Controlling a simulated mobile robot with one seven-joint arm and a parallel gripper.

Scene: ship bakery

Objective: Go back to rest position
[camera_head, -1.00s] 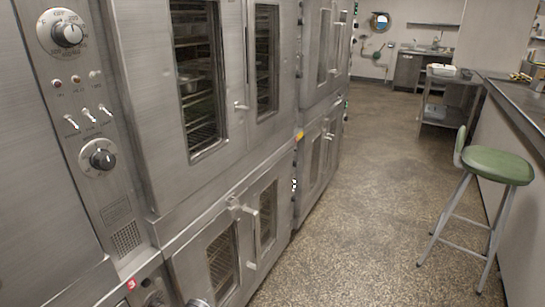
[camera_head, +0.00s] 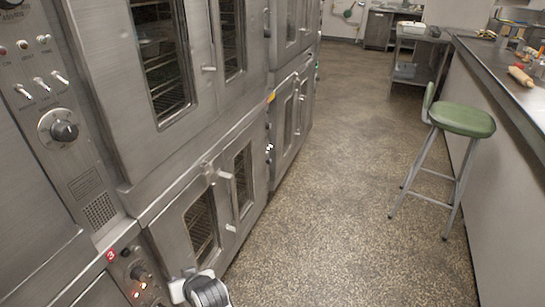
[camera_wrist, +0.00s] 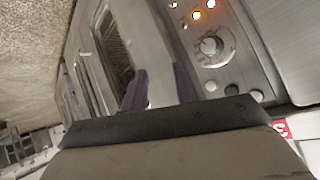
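My gripper (camera_wrist: 158,82) shows in the wrist view with two dark purple fingers apart and nothing between them. It is in front of the lower oven's control panel (camera_wrist: 215,45), beside the oven door. In the head view, a white and black part of my arm (camera_head: 205,290) shows at the bottom edge, in front of the lower oven (camera_head: 165,230). The fingers are not visible there. The lower oven's doors are closed.
Stacked steel ovens (camera_head: 110,130) line the left side. A green-topped stool (camera_head: 460,119) stands by the counter (camera_head: 500,130) on the right. A rolling pin (camera_head: 520,76) lies on the counter. The speckled floor (camera_head: 320,210) between is clear.

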